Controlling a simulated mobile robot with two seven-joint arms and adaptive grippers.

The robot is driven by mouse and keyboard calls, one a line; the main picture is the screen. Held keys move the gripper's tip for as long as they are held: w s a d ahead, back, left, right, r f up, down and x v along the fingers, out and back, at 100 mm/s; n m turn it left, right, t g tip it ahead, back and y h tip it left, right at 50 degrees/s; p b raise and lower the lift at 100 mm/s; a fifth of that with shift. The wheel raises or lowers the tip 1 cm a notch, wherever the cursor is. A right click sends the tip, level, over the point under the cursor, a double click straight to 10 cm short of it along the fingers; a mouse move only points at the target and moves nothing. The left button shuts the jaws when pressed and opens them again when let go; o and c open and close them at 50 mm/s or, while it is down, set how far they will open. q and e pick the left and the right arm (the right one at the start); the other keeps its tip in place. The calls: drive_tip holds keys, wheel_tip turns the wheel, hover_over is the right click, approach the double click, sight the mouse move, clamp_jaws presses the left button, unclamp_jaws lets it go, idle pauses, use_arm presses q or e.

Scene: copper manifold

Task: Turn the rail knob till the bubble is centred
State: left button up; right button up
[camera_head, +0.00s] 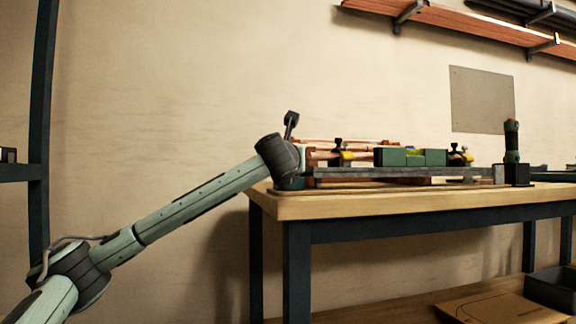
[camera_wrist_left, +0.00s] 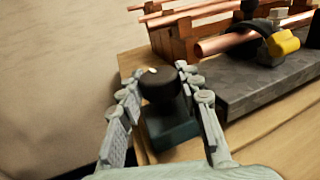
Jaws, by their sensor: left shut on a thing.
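The dark round rail knob (camera_wrist_left: 160,88) sits on a dark green block at the near end of the grey rail (camera_wrist_left: 262,88). My left gripper (camera_wrist_left: 163,73) is shut on the knob, one finger on each side. In the head view my left wrist hides the knob and the fingers at the bench's left end. The rail (camera_head: 400,172) runs along the bench there. A green level (camera_head: 390,157) with a yellow-green vial (camera_head: 414,152) stands above the rail. The bubble is too small to make out. My right gripper is not in view.
Copper pipes (camera_wrist_left: 232,43) and a yellow-and-black clamp (camera_wrist_left: 283,43) lie beside the knob. A green-and-black upright tool (camera_head: 511,142) stands at the rail's right end. The wooden bench (camera_head: 330,207) has a clear front edge. A shelf (camera_head: 470,20) hangs above.

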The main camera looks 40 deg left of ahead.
use_arm(q)
drive_tip(key=shift+n+y, duration=0.3)
drive_tip(key=shift+y, duration=0.1)
idle(0.3)
drive_tip(key=o, duration=1.2)
drive_tip(key=v, duration=1.2)
drive_tip(key=shift+w+d+r, duration=0.1)
drive_tip(key=shift+r, duration=0.05)
